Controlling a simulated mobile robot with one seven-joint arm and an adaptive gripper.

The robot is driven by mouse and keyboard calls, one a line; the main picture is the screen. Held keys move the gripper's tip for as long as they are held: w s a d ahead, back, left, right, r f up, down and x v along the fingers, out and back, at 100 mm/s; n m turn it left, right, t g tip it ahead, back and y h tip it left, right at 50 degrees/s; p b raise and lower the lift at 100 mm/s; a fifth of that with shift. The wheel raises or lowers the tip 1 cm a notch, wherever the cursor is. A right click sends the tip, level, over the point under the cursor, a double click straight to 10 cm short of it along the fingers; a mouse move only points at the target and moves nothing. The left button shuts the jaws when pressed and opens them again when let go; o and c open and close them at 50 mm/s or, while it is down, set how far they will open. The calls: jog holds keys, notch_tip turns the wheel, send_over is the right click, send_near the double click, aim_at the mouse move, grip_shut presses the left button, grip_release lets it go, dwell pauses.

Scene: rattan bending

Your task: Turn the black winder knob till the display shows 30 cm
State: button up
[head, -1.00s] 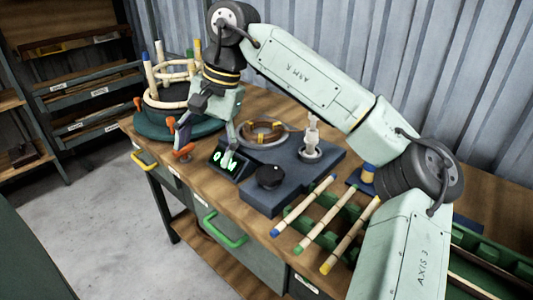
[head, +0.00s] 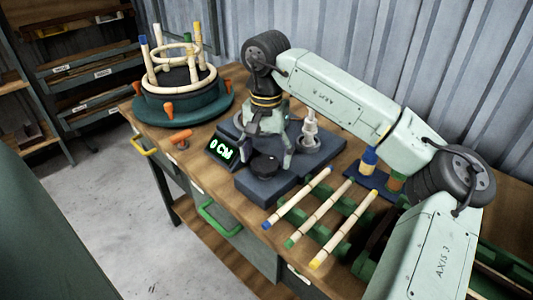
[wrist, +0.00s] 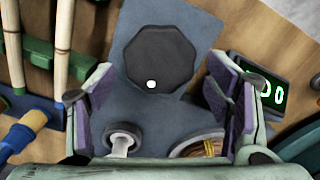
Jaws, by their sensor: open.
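The black winder knob (head: 264,167) sits on the front of the dark winder base (head: 262,190). In the wrist view the knob (wrist: 160,57) is eight-sided, with a white dot on its rim at the bottom of the picture. The display (head: 221,151) left of the knob reads 0 CM in green; it is partly visible in the wrist view (wrist: 266,96). My gripper (head: 276,152) points down above the knob, open and empty. In the wrist view its fingers stand apart on either side, with the knob just beyond the tips; I see no contact.
A pale upright post (head: 309,134) stands on the winder base behind the knob. A coil (wrist: 207,147) shows in the wrist view. Rattan poles (head: 318,215) lie on green racks to the right. A round green stand (head: 186,112) with a rattan frame is at the back left.

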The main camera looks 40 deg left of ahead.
jog(key=shift+f, duration=0.35)
jog(key=shift+c, duration=0.3)
jog(key=c, duration=1.1)
